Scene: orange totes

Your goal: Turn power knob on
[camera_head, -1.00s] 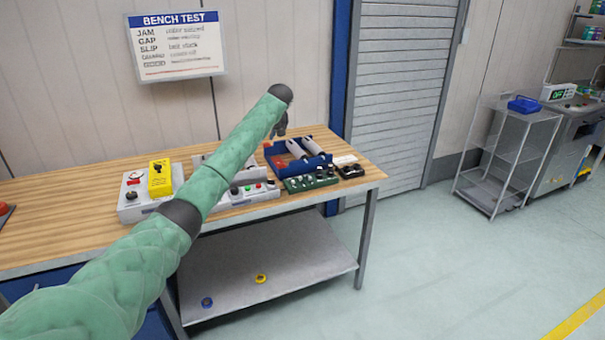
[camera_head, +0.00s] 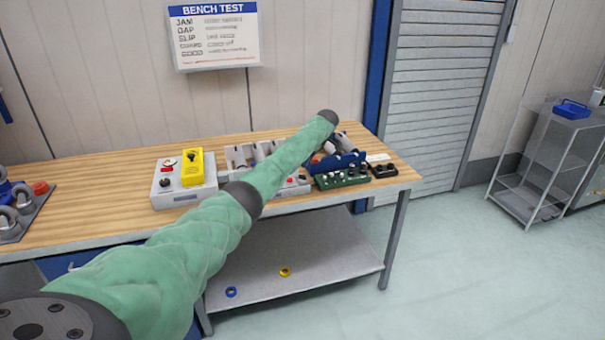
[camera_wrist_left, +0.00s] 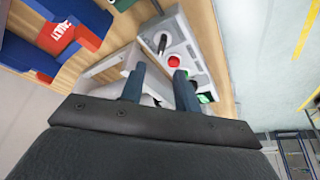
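A grey control box (camera_head: 184,197) sits on the bench at left, with a black knob (camera_head: 165,183), a red-marked dial and a yellow unit (camera_head: 192,168) on it. A second grey panel (camera_head: 238,155) lies partly behind my left arm. The left wrist view shows a grey panel (camera_wrist_left: 196,52) with a dark knob (camera_wrist_left: 162,43), a red button (camera_wrist_left: 174,62) and a green button (camera_wrist_left: 204,98). My left gripper (camera_wrist_left: 159,70) is open over this panel, its fingers apart. In the head view the arm hides most of it. My right gripper is not in view. Which knob is the power knob is unclear.
A blue tray (camera_head: 338,160), a green board (camera_head: 342,180) and a black box (camera_head: 383,170) lie at the bench's right end. A fixture with rings (camera_head: 17,215) is at far left. Bare wood (camera_head: 100,205) lies between it and the control box.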

